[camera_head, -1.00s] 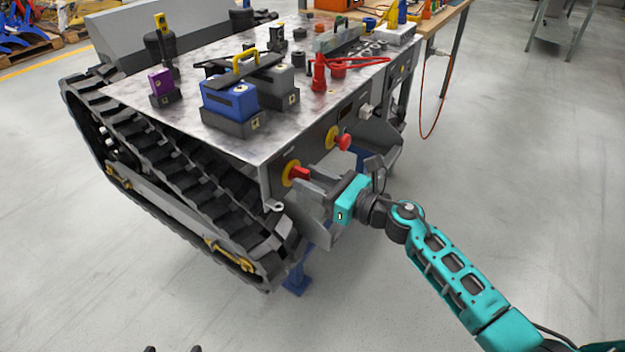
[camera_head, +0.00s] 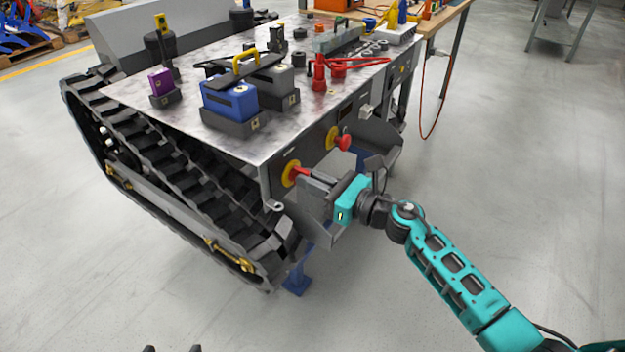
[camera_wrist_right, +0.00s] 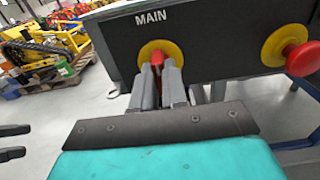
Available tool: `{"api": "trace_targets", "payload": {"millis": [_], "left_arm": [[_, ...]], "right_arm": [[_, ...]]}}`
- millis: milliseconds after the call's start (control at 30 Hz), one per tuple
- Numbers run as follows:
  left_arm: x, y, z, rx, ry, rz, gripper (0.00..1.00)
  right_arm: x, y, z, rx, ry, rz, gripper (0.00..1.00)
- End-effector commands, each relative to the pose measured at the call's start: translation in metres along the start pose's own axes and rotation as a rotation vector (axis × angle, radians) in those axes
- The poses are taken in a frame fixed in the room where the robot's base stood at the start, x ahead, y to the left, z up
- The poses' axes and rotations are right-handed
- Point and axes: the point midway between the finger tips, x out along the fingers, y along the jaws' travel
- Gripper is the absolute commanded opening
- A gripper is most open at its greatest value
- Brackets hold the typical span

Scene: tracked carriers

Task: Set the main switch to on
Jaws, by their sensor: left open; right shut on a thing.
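The main switch has a red handle (camera_head: 300,173) on a round yellow plate (camera_head: 290,171), set in the dark front panel of the tracked carrier. In the right wrist view the yellow plate (camera_wrist_right: 160,48) sits under the word MAIN, with the red handle (camera_wrist_right: 157,60) between the grey fingers. My right gripper (camera_head: 312,182) is shut on the handle; the fingers hide part of it, so its exact angle is hard to tell. My left gripper (camera_head: 172,349) shows only as two dark, spread fingertips at the bottom edge, away from the carrier and empty.
A red mushroom button (camera_head: 343,142) on a yellow plate is right of the switch. A dark track (camera_head: 190,185) runs along the carrier's left. A blue box (camera_head: 230,100) and red tool (camera_head: 319,75) are on top. The floor in front is clear.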

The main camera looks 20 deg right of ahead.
Motion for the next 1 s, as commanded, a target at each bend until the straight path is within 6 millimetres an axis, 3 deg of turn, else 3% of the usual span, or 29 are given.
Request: {"api": "trace_targets", "payload": {"millis": [367,1000], "left_arm": [[-0.003,-0.001,-0.002,0.0,-0.001,-0.004,0.74],[-0.018,-0.002,-0.02,-0.001,-0.005,-0.009,0.74]], "right_arm": [[0.0,-0.001,0.002,0.191,0.001,0.0,0.0],[0.0,-0.004,0.001,0.794,0.001,0.0,0.0]]}}
